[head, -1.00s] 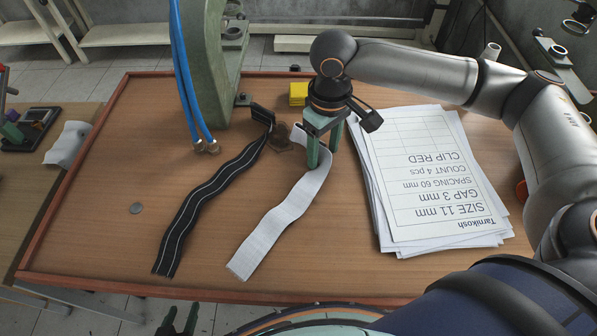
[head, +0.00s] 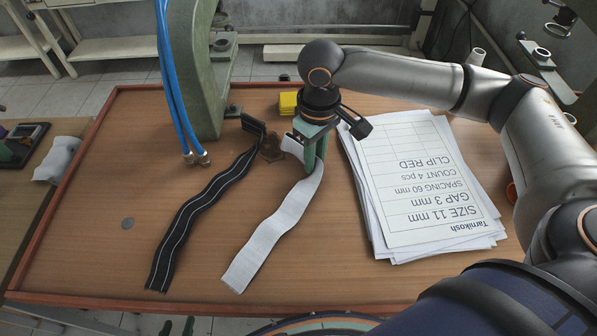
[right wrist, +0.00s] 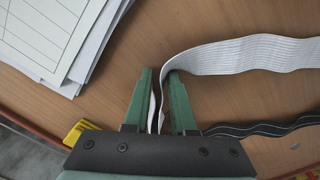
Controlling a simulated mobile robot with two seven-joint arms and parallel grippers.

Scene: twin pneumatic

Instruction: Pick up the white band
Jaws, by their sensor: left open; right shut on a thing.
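The white band (head: 272,232) is a long ribbed strip lying in a wavy line on the wooden table. Its far end rises on edge between the fingers of my right gripper (head: 310,168). In the right wrist view the white band (right wrist: 245,54) runs off to the right, and its end stands between the green fingers of my right gripper (right wrist: 160,75). My right gripper is shut on this end, low over the table. Only the dark fingertips of my left gripper (head: 178,326) show at the bottom edge, apart and empty, away from the band.
A black striped band (head: 197,215) lies left of the white one. Stacked paper sheets (head: 425,185) lie to the right. The table's front left is clear.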

